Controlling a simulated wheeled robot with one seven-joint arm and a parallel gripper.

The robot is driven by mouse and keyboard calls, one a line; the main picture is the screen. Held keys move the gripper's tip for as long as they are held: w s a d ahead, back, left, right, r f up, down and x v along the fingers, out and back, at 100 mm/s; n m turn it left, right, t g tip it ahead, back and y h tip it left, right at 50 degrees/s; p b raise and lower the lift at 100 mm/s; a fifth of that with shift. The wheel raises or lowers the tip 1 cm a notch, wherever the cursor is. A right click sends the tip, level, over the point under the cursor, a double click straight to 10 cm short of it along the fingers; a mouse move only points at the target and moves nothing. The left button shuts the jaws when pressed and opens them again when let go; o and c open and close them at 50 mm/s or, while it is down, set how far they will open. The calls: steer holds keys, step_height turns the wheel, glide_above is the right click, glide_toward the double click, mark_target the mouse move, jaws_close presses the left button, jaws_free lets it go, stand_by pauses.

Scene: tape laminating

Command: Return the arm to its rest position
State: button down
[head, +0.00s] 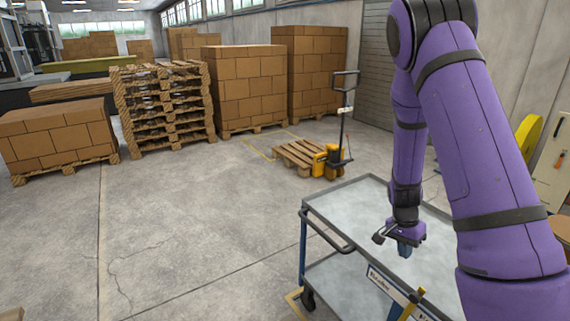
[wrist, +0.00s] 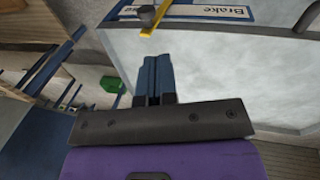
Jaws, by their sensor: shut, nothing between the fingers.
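My purple arm reaches down from the upper right in the head view. My gripper (head: 404,249) hangs over the grey metal cart (head: 350,205), pointing down. In the wrist view my gripper (wrist: 152,62) shows its two blue fingers pressed together with nothing between them. The cart top (wrist: 215,70) lies beyond the fingers in that view and its surface there is bare. The gap between the fingertips and the cart cannot be judged exactly.
A yellow-handled item (head: 413,303) is at the cart's near edge, beside a "Brake" label (wrist: 218,13). A pallet jack (head: 328,162) stands behind the cart. Stacked boxes (head: 235,85) and pallets (head: 163,105) line the back. The floor to the left is clear.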

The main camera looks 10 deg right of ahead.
steer(key=s+a+r+n+t+y, duration=0.1)
steer(key=a+r+n, duration=0.15)
steer(key=r, duration=0.55)
steer(key=s+a+r+n+t, duration=0.15)
steer(key=a+r, duration=0.25)
steer(key=r, duration=0.4)
steer(key=s+a+r+n+t+y, duration=0.1)
steer(key=a+r+n+t, duration=0.15)
steer(key=r, duration=0.55)
steer(key=s+a+r+n+t, duration=0.1)
steer(key=s+a+r+n, duration=0.2)
steer(key=s+r, duration=0.3)
steer(key=s+a+r+n+t, duration=0.1)
steer(key=s+a+r+n, duration=0.2)
steer(key=s+r, duration=0.3)
steer(key=s+a, duration=0.1)
steer(key=s, duration=0.3)
steer(key=shift+s+a+r+t+h, duration=0.15)
steer(key=shift+s+r+t+h, duration=0.1)
steer(key=shift+r+t+h, duration=0.1)
